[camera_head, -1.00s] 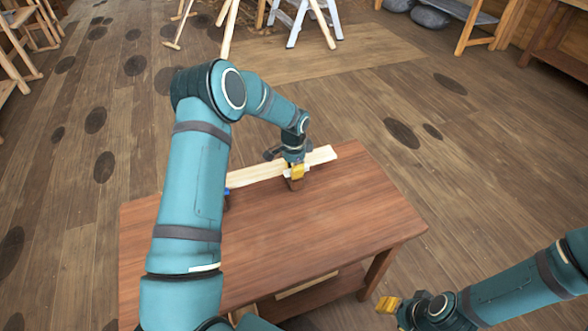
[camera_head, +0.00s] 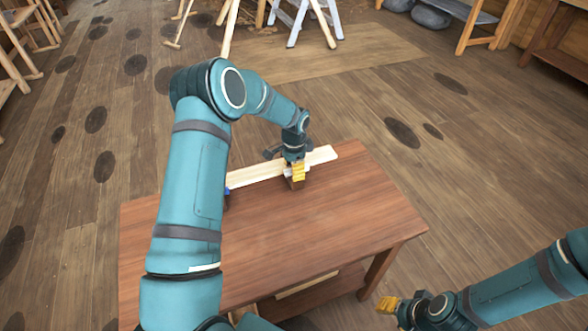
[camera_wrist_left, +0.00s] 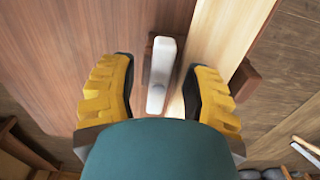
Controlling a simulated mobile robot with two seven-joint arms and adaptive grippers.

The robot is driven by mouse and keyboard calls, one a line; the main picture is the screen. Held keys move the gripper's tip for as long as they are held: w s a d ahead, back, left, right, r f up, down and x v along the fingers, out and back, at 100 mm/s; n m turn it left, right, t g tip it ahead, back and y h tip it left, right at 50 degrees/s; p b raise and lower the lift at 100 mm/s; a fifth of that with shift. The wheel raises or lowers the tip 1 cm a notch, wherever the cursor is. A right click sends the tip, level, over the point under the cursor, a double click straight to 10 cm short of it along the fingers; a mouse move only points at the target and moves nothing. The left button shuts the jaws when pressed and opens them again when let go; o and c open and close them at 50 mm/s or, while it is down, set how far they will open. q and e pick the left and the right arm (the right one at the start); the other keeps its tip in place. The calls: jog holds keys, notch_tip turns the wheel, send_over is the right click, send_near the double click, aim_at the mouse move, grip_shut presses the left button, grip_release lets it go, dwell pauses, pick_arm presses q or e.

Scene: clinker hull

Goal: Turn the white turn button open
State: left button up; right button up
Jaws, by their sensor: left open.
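The white turn button (camera_wrist_left: 160,72) shows in the left wrist view as a narrow white bar between the two yellow fingers, with a gap on each side. My left gripper (camera_wrist_left: 162,88) is open around it. In the head view my left gripper (camera_head: 298,172) is over the pale board at the table's far edge, and it hides most of the button. My right gripper (camera_head: 388,304) is at the lower right, off the table; whether it is open cannot be seen.
A pale board (camera_head: 255,174) lies along the far side of the wooden table (camera_head: 330,215). A small blue thing (camera_head: 227,191) shows beside my left arm. The table's front part is clear. Trestles (camera_head: 305,22) stand on the floor behind.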

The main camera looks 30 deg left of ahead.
pick_arm(q)
notch_tip(320, 180, up, 12)
jog(key=shift+f, duration=0.15)
dwell(0.7)
